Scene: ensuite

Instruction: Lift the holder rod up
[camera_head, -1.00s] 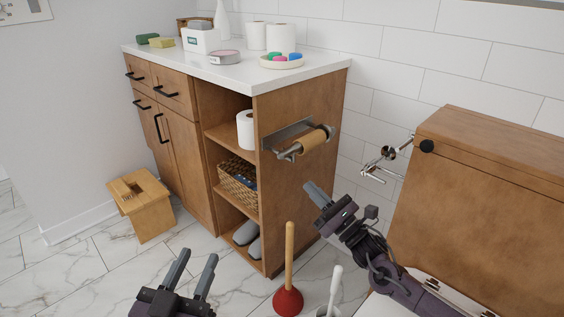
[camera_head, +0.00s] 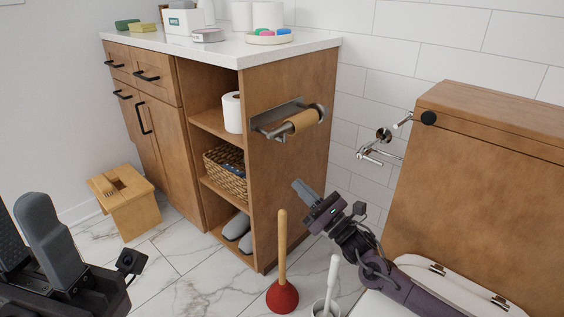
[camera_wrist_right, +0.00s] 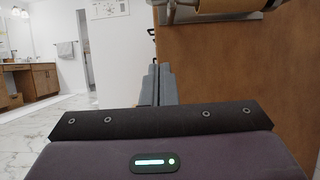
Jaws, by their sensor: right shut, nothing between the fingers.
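The metal paper holder (camera_head: 278,112) is fixed to the side panel of the wooden cabinet. Its rod (camera_head: 270,131) carries a brown cardboard roll (camera_head: 304,121) and lies roughly level. In the right wrist view the cardboard roll (camera_wrist_right: 222,5) shows at the top edge, cut off. My right gripper (camera_head: 298,187) is shut and empty, below the holder and in front of the panel, not touching the rod. Its closed fingers (camera_wrist_right: 157,84) show in the wrist view. My left gripper (camera_head: 28,225) is large at the lower left, its fingers apart, far from the holder.
A red plunger (camera_head: 283,296) with a wooden handle and a white toilet brush (camera_head: 331,285) stand on the floor below my right gripper. A wooden stool (camera_head: 125,205) is at left. Chrome pipework (camera_head: 375,145) and a wooden tank box (camera_head: 480,170) are at right.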

